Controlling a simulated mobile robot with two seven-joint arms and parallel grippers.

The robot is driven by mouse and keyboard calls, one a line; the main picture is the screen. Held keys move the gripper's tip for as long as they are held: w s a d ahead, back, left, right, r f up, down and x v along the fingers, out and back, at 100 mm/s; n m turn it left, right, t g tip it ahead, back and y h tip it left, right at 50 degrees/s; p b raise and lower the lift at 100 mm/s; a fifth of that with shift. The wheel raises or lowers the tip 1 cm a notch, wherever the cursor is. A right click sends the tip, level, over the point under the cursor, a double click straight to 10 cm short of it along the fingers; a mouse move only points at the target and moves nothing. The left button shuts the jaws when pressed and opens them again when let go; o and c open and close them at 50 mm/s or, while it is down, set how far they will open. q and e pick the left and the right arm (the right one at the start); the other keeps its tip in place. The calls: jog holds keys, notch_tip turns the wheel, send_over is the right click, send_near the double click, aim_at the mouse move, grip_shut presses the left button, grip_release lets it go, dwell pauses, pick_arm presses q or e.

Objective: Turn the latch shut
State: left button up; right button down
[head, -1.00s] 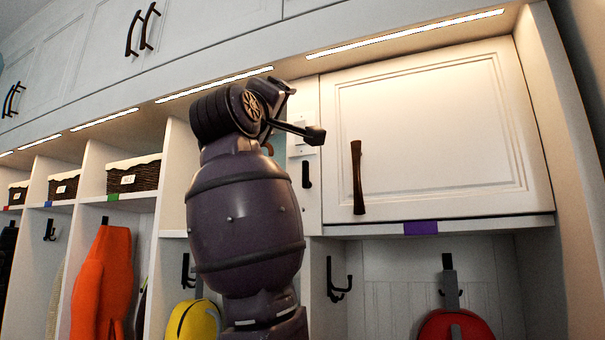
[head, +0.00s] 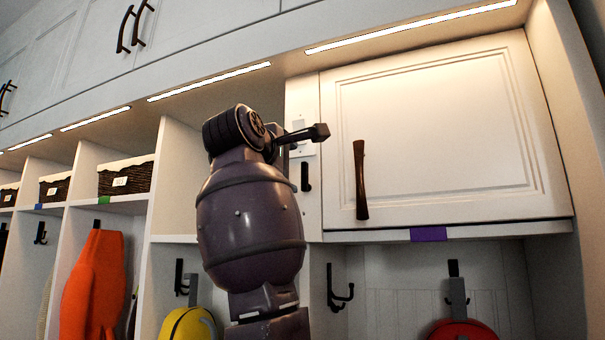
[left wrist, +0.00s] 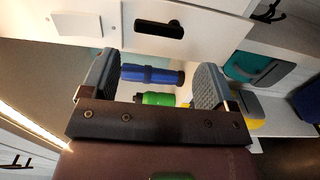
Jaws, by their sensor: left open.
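A small dark upright piece (head: 305,177), which looks like the latch, is on the narrow white panel left of the cabinet door. It also shows in the left wrist view (left wrist: 160,29), on a dark backing near the top edge. My left gripper (head: 318,133) is above it in the head view, in front of a pale plate (head: 301,149). In the left wrist view my left gripper (left wrist: 155,82) is open, its two grey fingers wide apart and not touching the dark piece. My right gripper is not in view.
The white cabinet door (head: 440,130) with a long dark handle (head: 361,180) is shut. A blue bottle (left wrist: 150,75) and a green bottle (left wrist: 158,99) show beyond my open fingers. Hooks, a yellow bag (head: 188,324) and a red bag (head: 462,330) are below.

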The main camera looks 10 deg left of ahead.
aim_at(303, 176)
pick_arm(q)
jog(key=w, duration=0.2)
jog(key=w+p, duration=0.1)
jog(key=w, duration=0.1)
jog(key=w+d+p, duration=0.1)
jog(key=w, duration=0.1)
jog(key=shift+w+d+r, duration=0.1)
jog(key=shift+w, duration=0.2)
jog(key=shift+w+d, duration=0.15)
jog(key=shift+w, duration=0.4)
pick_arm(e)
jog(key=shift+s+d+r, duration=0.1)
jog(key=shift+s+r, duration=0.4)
pick_arm(q)
jog(key=shift+c, duration=0.2)
jog(key=c, duration=0.6)
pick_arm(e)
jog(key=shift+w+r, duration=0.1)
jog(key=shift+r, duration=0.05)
